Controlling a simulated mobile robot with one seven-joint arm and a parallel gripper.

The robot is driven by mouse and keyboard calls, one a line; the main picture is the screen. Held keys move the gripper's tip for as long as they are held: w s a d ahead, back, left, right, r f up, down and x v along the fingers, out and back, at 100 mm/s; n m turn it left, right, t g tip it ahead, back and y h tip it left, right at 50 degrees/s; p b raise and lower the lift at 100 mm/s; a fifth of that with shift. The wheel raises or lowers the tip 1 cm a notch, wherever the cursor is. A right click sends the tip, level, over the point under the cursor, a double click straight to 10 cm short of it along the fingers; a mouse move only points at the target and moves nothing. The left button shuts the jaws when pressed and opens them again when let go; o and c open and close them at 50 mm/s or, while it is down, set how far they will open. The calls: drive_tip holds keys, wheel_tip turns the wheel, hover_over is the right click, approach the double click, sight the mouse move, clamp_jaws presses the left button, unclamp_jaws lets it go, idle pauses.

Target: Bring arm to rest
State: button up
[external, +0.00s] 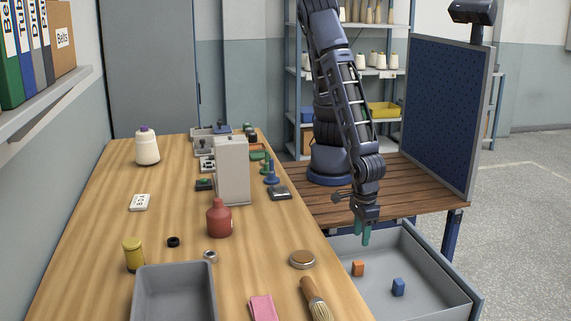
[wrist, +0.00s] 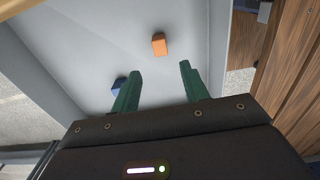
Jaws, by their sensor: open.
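My gripper (external: 363,234) hangs pointing down over the open grey drawer (external: 440,275), beside the table's right edge. Its two green fingers are apart with nothing between them; they also show in the wrist view (wrist: 158,85). An orange block (external: 358,268) lies in the drawer below the gripper, and it shows in the wrist view (wrist: 159,44) ahead of the fingertips. A blue block (external: 398,287) lies to its right in the drawer. In the wrist view the blue block (wrist: 118,86) is partly hidden by the left finger.
The wooden table (external: 100,240) holds a grey bin (external: 175,270), a red bottle (external: 219,217), a brush (external: 316,298), a round tin (external: 302,259) and a tall light-grey box (external: 232,170). A dark blue pegboard panel (external: 435,110) stands right of my arm. Space above the drawer is clear.

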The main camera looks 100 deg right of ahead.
drive_tip(key=w+d+r+m+t+y, duration=0.1)
drive_tip(key=w+d+r+m, duration=0.9)
drive_tip(key=w+r, duration=0.2)
drive_tip(key=w+d+r+m+t+y, duration=0.1)
drive_tip(key=w+d+r+m+t, duration=0.1)
drive_tip(key=w+d+r+m, duration=1.15)
drive_tip(key=d+r, duration=0.25)
drive_tip(key=d, duration=0.3)
drive_tip(key=s+d+r+m, duration=0.1)
drive_tip(key=s+d+m, duration=0.2)
drive_tip(key=d, duration=0.4)
drive_tip(key=s+d+r+m+t+h, duration=0.1)
drive_tip(key=s+d+r+m, duration=0.1)
drive_tip(key=d+m, duration=0.3)
drive_tip(key=s+d+r+m+h, duration=0.1)
drive_tip(key=s+d+m, duration=0.3)
drive_tip(key=d, duration=0.7)
drive_tip(key=shift+s+r+t, duration=0.3)
drive_tip(key=shift+s+r, duration=0.15)
drive_tip(key=shift+s, duration=0.15)
drive_tip(key=shift+m, duration=0.25)
